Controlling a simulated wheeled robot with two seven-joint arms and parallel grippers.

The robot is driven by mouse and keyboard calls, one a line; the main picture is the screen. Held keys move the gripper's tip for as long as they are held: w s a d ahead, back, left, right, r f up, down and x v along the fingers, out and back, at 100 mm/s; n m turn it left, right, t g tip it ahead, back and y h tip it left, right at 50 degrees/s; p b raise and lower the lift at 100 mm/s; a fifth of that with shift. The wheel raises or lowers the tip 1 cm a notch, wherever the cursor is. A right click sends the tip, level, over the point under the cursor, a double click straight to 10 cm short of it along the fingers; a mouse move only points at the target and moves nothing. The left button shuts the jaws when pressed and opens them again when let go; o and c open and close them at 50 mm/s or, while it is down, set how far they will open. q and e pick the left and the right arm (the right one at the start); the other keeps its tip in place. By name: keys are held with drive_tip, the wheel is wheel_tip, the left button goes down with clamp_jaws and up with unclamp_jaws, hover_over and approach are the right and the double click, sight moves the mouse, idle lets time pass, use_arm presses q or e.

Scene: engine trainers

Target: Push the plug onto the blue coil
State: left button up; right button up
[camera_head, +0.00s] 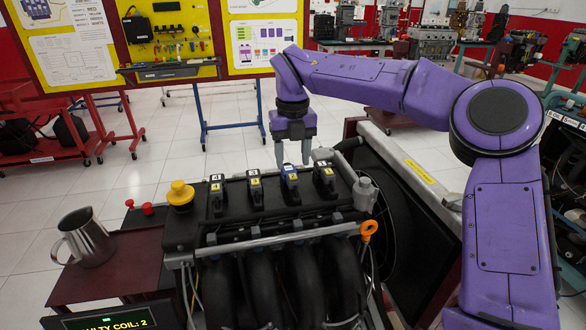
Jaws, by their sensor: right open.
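The blue coil (289,174) stands on the black engine top, third from the left in a row of coils. A dark piece with a yellow mark sits at its front; I cannot tell whether this is the plug or how far it is seated. My right gripper (293,157) points down just above and behind the blue coil. Its two fingers are apart, with nothing seen between them. Whether the fingertips touch the coil cannot be told. My left gripper is out of view.
Black coils (255,188) stand close on both sides. A yellow cap (181,194) is at the engine's left, and an orange dipstick ring (368,230) at its front right. A metal jug (86,239) stands on a dark red side tray (118,272). A display (112,320) reads a faulty coil, 2.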

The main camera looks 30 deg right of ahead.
sight(293, 174)
wheel_tip(293, 174, up, 6)
idle(0.6)
